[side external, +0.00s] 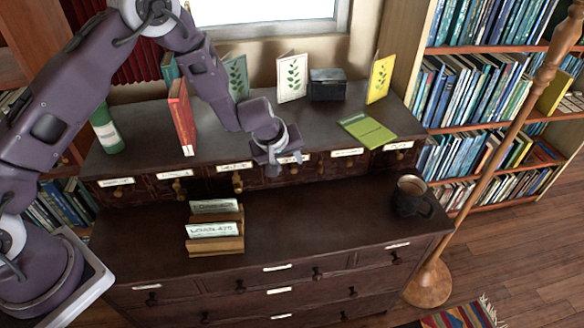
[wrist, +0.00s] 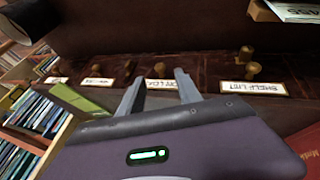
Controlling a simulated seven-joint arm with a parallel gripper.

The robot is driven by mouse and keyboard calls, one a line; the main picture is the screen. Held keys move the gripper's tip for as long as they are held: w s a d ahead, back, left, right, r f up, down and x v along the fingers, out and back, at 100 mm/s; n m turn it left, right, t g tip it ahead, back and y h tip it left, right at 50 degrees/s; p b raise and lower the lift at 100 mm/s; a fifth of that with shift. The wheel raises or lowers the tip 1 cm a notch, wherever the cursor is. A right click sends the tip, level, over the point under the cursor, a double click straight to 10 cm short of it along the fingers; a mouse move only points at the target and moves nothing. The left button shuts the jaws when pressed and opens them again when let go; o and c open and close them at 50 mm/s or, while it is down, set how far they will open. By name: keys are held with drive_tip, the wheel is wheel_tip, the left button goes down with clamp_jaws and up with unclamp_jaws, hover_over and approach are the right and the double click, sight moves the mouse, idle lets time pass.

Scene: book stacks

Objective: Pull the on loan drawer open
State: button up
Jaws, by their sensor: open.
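A row of small dark drawers with brass knobs and white labels runs along the upper part of the desk. My gripper (side external: 287,160) is open at the front of this row, by the label (side external: 293,158) fourth from the left. In the wrist view my gripper (wrist: 160,82) has its two fingers apart, with a label (wrist: 162,84) and a brass knob (wrist: 160,69) showing between or just beyond them. That label seems to read "LOAN" in part; a finger hides some of it. Whether the fingers touch the knob cannot be told. The neighbouring drawer's label (wrist: 254,88) reads "SHELF LIST". The small drawers look shut.
Two card holders (side external: 215,229) stand on the lower desk top at the left; a dark mug (side external: 411,198) stands at the right. A red book (side external: 181,117), a green bottle (side external: 106,130) and a green book (side external: 367,131) are on the upper top. The middle of the desk is clear.

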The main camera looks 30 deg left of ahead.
sight(293, 170)
drive_tip(key=x, duration=0.5)
drive_tip(key=shift+w+f, duration=0.15)
drive_tip(key=shift+f, duration=0.15)
clamp_jaws()
idle(1.0)
